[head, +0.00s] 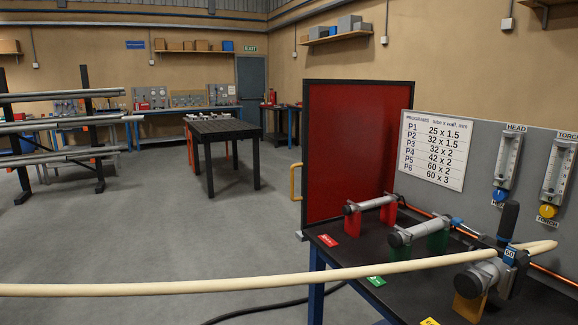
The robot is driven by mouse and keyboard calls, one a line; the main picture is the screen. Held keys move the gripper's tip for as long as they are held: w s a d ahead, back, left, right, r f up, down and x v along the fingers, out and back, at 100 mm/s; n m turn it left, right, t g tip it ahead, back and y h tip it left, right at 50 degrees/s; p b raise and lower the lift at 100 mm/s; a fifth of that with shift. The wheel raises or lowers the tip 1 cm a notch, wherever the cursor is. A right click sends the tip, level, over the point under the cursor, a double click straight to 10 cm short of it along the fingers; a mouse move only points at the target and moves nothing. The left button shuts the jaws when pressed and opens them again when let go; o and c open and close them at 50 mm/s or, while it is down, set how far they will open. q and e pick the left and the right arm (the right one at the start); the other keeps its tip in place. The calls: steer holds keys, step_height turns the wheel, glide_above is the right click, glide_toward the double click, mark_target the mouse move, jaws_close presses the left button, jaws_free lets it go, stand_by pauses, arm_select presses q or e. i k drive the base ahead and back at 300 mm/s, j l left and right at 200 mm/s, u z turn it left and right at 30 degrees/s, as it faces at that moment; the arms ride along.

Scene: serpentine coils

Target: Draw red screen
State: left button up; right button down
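The red screen (350,150) stands upright in a dark frame, right of the picture's middle, at the far end of the bench. A yellow handle (294,181) sticks out from its left edge. The screen's lower right part is partly hidden by the bench and the fixtures on it. Neither of my grippers shows in the head view, and nothing is seen touching the screen or its handle.
A long cream tube (200,289) crosses the foreground to a clamp marked 60 on the black bench (370,262). A grey panel (480,190) with a program sign and two gauges stands behind. A black cable (275,303) lies on the floor. Floor left of the screen is open, before a black table (222,128).

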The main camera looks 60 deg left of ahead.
mark_target(350, 128)
steer(key=u, duration=1.9)
